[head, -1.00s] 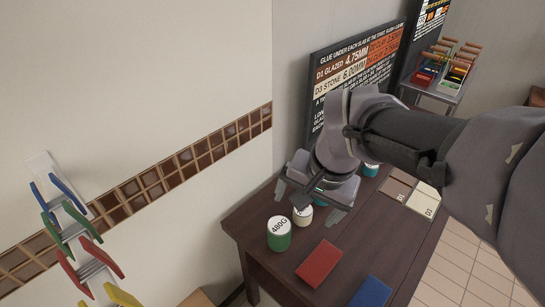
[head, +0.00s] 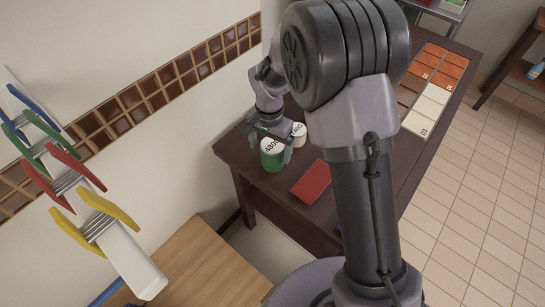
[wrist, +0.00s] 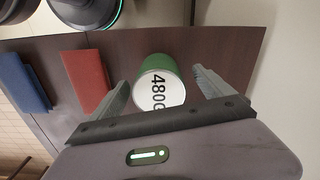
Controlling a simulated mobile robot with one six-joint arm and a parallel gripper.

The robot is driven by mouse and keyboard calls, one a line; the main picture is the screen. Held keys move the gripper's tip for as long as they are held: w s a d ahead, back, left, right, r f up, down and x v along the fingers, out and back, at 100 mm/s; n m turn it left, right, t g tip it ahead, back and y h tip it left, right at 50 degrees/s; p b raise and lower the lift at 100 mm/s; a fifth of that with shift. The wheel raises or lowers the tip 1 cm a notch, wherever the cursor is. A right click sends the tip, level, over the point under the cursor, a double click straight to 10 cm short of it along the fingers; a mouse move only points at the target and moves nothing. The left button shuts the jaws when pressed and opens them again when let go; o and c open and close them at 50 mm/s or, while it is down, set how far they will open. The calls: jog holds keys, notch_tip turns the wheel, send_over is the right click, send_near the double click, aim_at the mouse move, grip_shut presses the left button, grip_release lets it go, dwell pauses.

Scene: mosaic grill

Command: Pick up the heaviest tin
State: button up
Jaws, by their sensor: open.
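A green tin (head: 272,161) with a white lid marked 480G stands upright at the near left end of the dark table. In the wrist view the green tin (wrist: 157,64) lies between the fingertips. My gripper (wrist: 161,82) is open, one finger on each side of the tin, with no clear contact. In the head view my gripper (head: 268,134) is at the tin's top. A cream tin (head: 299,139) stands just right and behind; its lid marking ends in 40G, the first digit unclear. My arm hides the table behind them.
A red block (head: 311,183) lies on the table (head: 240,164) near the green tin. A blue block (wrist: 22,82) lies beyond it in the wrist view. Brown, cream and orange tiles (head: 428,108) cover the far right. The wall is close on the left.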

jog(key=f+b, duration=0.1)
jog(key=f, duration=0.1)
jog(key=f+b, duration=0.1)
jog(key=f, duration=0.1)
jog(key=f+b, duration=0.1)
jog(key=f, duration=0.1)
jog(key=shift+w+d, duration=0.3)
jog(key=shift+d, duration=0.1)
jog(key=shift+r, duration=0.2)
jog(key=shift+c, duration=0.4)
grip_shut()
